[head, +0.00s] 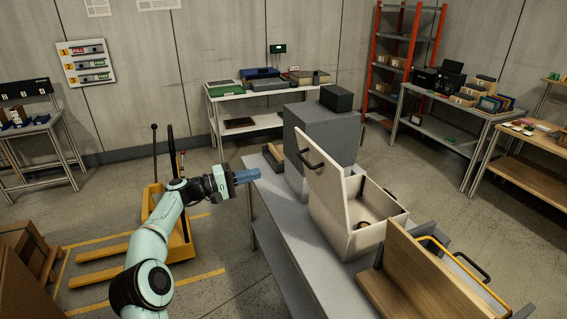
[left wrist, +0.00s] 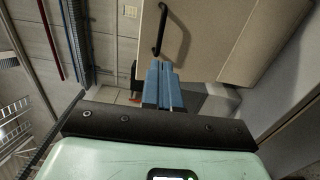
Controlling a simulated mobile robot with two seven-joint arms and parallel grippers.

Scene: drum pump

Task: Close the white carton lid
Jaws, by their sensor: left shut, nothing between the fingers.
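The white carton (head: 352,243) stands on the grey table in the head view. Its lid (head: 322,176) is open, standing up at the carton's left side, with a black handle (head: 310,160) near its top. A small dark ring-shaped thing lies inside the carton. My left gripper (head: 247,176) is shut and empty, with blue fingers, left of the lid and apart from it. In the left wrist view the blue fingers (left wrist: 161,85) point toward the lid (left wrist: 203,35) and its black handle (left wrist: 160,32). My right gripper is not in view.
A grey box (head: 325,135) stands behind the carton on the table (head: 285,228). A yellow pallet truck (head: 180,235) is on the floor at left, behind my left arm.

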